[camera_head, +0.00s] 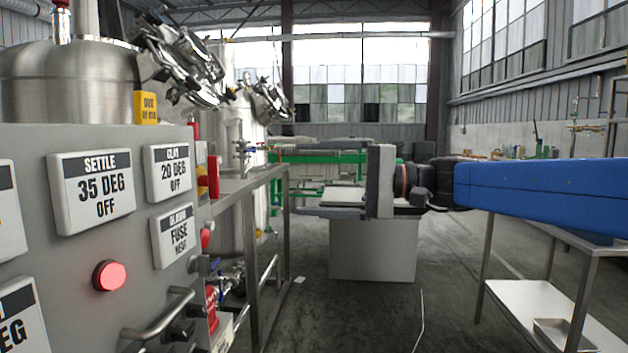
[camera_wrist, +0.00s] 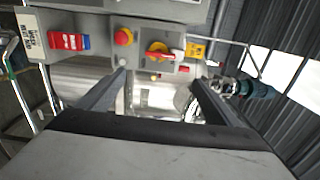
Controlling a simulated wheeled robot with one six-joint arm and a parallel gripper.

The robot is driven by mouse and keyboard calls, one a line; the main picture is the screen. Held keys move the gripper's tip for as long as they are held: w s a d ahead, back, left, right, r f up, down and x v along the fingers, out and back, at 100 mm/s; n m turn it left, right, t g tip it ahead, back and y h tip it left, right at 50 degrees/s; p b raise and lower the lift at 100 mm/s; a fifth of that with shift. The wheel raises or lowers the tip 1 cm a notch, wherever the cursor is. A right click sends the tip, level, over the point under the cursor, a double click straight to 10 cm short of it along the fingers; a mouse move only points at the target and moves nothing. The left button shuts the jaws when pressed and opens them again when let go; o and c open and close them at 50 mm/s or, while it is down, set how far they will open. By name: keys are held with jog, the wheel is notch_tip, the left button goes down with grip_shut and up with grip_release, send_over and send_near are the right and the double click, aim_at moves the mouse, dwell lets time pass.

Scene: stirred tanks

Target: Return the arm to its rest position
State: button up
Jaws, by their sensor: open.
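My arm, with a blue link (camera_head: 540,187), reaches in from the right of the head view. My gripper (camera_head: 285,178) is at its left end, level and pointing left toward the tank stand. Its two fingers are spread, one above the other, with nothing seen between them. In the wrist view my gripper (camera_wrist: 158,77) is open too, and a grey control box (camera_wrist: 100,25) with a red button (camera_wrist: 123,36) and a yellow-red switch (camera_wrist: 157,48) lies beyond the fingertips. I see no contact with it.
A grey panel (camera_head: 130,270) with labels and a lit red lamp (camera_head: 109,275) fills the left of the head view. Steel tanks (camera_head: 65,80) stand behind it. A metal table (camera_head: 540,300) is at right under my arm. Floor (camera_head: 380,320) between is mostly clear.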

jog(key=s+d+f+t+h, duration=0.1)
jog(key=s+d+f+h, duration=0.5)
jog(key=d+f, duration=0.4)
jog(key=s+d+f+t+h, duration=0.1)
jog(key=s+d+f+h, duration=0.5)
jog(key=d+f, duration=0.5)
jog(key=s+d+f+n+t+h, duration=0.1)
jog(key=s+d+f+h, duration=0.5)
jog(key=f, duration=1.2)
jog(key=s+d, duration=0.3)
jog(key=d, duration=0.1)
jog(key=shift+d, duration=0.15)
